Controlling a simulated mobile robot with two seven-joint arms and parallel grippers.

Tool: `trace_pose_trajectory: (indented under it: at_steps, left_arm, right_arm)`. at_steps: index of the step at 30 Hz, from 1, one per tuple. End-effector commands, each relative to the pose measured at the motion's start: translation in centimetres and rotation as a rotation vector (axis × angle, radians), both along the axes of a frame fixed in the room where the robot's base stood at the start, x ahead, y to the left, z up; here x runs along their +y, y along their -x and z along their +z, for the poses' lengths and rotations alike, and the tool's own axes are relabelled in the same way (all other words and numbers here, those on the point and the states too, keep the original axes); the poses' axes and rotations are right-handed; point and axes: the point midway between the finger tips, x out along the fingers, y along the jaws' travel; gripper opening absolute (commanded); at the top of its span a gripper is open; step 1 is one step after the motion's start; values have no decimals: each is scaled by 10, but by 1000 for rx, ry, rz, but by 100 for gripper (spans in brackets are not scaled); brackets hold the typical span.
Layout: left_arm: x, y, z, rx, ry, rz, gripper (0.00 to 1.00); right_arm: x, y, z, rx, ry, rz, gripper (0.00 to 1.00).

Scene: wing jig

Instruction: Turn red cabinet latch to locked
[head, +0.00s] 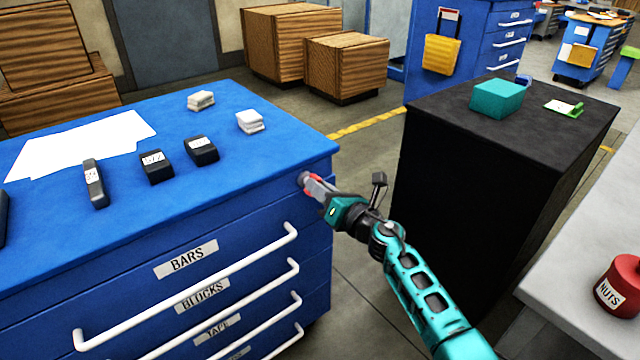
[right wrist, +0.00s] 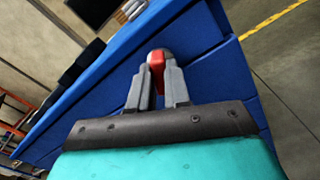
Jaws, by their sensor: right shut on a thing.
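The red latch (head: 306,181) is at the upper right corner of the blue cabinet's (head: 240,221) front. My right gripper (head: 309,184) reaches it from the right and is shut on it. In the right wrist view the red latch (right wrist: 156,62) shows between the two grey fingertips (right wrist: 157,75), with a grey rounded part at its top. The fingers cover much of the latch, so I cannot tell its exact turn. My left gripper is not in view.
The blue cabinet has drawers with white handles (head: 200,287). Papers (head: 85,142), black blocks (head: 201,150) and small white stacks (head: 250,121) lie on its top. A black cabinet (head: 470,190) stands to the right, with floor between. A grey table with a red nuts container (head: 620,287) is at lower right.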

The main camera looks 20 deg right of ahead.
Motion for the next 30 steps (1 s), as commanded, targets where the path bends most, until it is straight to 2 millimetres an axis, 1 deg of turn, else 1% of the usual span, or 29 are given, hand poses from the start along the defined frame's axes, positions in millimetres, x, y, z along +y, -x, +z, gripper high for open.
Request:
trace_pose_trajectory:
  at_steps: [2,10,21,30]
  left_arm:
    - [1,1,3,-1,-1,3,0]
    - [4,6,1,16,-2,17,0]
    - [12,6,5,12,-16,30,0]
    - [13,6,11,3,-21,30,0]
  right_arm:
    - [-1,0,1,28,-66,0,0]
    - [-2,0,0,114,-309,-2,0]
    - [-3,-1,-2,234,-639,-2,0]
    - [-3,-1,-3,314,-862,-2,0]
